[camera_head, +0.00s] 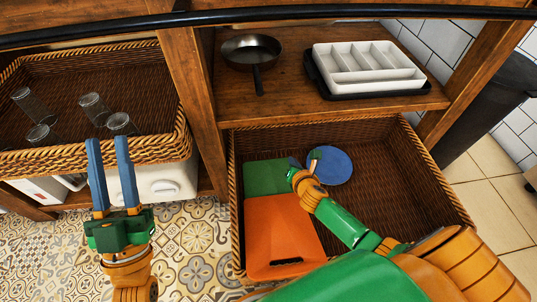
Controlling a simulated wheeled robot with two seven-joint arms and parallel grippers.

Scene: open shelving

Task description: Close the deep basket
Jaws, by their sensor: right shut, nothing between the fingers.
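The deep basket (390,160) is a large brown wicker drawer at the lower right, pulled out from under the wooden shelf. It holds a green board (262,176), an orange board (280,232) with a dark handle slot, and a blue plate (334,166). My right gripper (297,164) is shut and empty, over the basket's inside between the green board and the plate; my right arm hides part of the basket's front. My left gripper (107,140) is open and empty, its two blue fingers pointing up in front of the left basket.
A wicker basket (160,150) with several glasses is on the left, above a white appliance (168,182). On the shelf (290,103) above the deep basket are a frying pan (251,52) and a white divided tray (368,68). A wooden post stands between the two bays.

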